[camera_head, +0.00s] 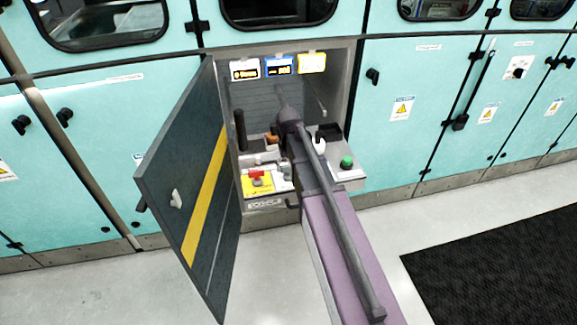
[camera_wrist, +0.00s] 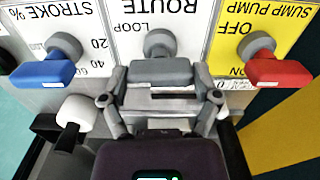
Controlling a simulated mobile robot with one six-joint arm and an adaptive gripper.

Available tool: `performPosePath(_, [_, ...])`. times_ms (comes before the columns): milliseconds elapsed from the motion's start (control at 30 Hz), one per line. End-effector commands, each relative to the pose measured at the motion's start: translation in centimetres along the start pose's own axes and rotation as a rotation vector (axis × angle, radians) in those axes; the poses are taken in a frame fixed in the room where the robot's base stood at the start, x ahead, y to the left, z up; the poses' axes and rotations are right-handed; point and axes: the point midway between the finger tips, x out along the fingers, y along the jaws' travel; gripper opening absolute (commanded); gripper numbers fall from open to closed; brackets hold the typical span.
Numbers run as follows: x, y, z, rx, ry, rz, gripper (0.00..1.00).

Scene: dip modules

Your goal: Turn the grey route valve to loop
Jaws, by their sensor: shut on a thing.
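The grey route valve handle (camera_wrist: 160,72) is in the middle of the wrist view, lying crosswise below its round hub. Its white plate (camera_wrist: 190,18) carries the words ROUTE and LOOP, and the lower part of the plate is covered. My gripper (camera_wrist: 160,84) is shut on the grey handle, one finger at each end of it. In the head view my arm hides the gripper and the grey handle.
A blue stroke handle (camera_wrist: 43,74) and a red sump pump handle (camera_wrist: 278,72) flank it closely. A white knob (camera_wrist: 74,115) is nearby. The dark cabinet door (camera_head: 185,190) stands open at left. A green button (camera_head: 347,162) is at right.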

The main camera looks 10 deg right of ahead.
Motion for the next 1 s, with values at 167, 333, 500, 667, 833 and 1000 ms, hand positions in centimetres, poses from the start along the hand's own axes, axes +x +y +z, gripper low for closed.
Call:
performPosePath(167, [0.04,-0.02,0.13,0.049,-0.002,-0.001,0.32])
performPosePath(333, [0.04,-0.02,0.13,0.065,-0.002,-0.001,0.32])
performPosePath(500, [0.03,-0.02,0.14,0.066,-0.002,0.000,0.32])
performPosePath(667, [0.03,-0.01,0.13,0.065,-0.003,0.000,0.92])
performPosePath(833, [0.02,-0.01,0.09,0.064,-0.002,0.000,1.00])
performPosePath(1000, [0.01,-0.01,0.05,0.063,-0.001,0.000,1.00])
